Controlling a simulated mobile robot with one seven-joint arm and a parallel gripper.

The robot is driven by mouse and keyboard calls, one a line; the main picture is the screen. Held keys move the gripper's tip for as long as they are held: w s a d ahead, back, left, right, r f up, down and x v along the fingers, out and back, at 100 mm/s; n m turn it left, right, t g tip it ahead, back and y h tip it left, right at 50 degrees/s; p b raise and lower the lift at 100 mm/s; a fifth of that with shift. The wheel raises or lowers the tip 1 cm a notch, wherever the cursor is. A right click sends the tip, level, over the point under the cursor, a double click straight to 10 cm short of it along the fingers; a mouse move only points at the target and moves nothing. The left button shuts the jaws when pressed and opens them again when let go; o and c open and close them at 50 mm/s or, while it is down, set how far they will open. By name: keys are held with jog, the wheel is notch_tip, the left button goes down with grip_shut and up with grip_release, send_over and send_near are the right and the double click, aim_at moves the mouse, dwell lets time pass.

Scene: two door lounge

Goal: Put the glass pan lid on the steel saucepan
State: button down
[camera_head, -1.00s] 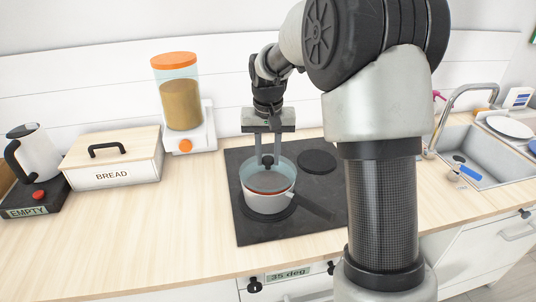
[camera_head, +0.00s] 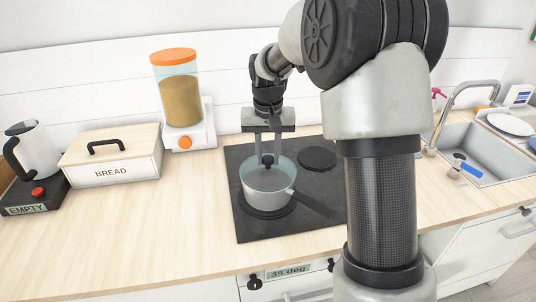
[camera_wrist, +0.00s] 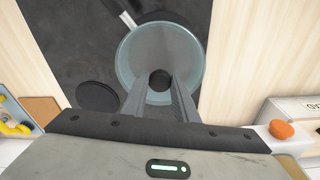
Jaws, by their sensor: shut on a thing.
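The steel saucepan (camera_head: 266,201) stands on the front burner of the black cooktop, its dark handle (camera_head: 312,203) pointing right and toward the front. The glass pan lid (camera_head: 250,174), clear with a bluish rim, is right over the saucepan's mouth. Whether its rim touches the pan cannot be told. My gripper (camera_head: 267,161) points down from above, shut on the lid's black knob. In the wrist view the lid (camera_wrist: 128,60) shows as a round bluish ring, with the knob (camera_wrist: 160,79) between my fingertips and the pan handle (camera_wrist: 126,17) beyond it.
The black cooktop (camera_head: 250,228) has a free rear burner (camera_head: 317,159). A bread box (camera_head: 112,170), a kettle (camera_head: 36,155) and a dispenser with an orange top (camera_head: 180,100) stand left. A sink (camera_head: 480,165) is right. The counter in front left is clear.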

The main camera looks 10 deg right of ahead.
jog(key=shift+f, duration=0.3)
jog(key=c, duration=1.3)
grip_release()
jog(key=shift+c, duration=0.2)
jog(key=shift+r, duration=0.1)
notch_tip(320, 180, up, 17)
jog(key=s+p, duration=0.1)
jog(key=s, duration=0.1)
jog(key=s+r+n+t+p, duration=0.1)
jog(key=s+r+p, duration=0.15)
jog(key=s, duration=0.45)
jog(key=s+r+t+p, duration=0.1)
jog(key=s+r, duration=0.3)
jog(key=s, duration=0.3)
jog(key=s+f+t+p, duration=0.1)
jog(key=s+f, duration=0.1)
jog(key=s, duration=0.4)
jog(key=s+f+n+t+p, duration=0.1)
jog(key=s+f, duration=0.1)
jog(key=s, duration=0.5)
jog(key=shift+f, duration=0.25)
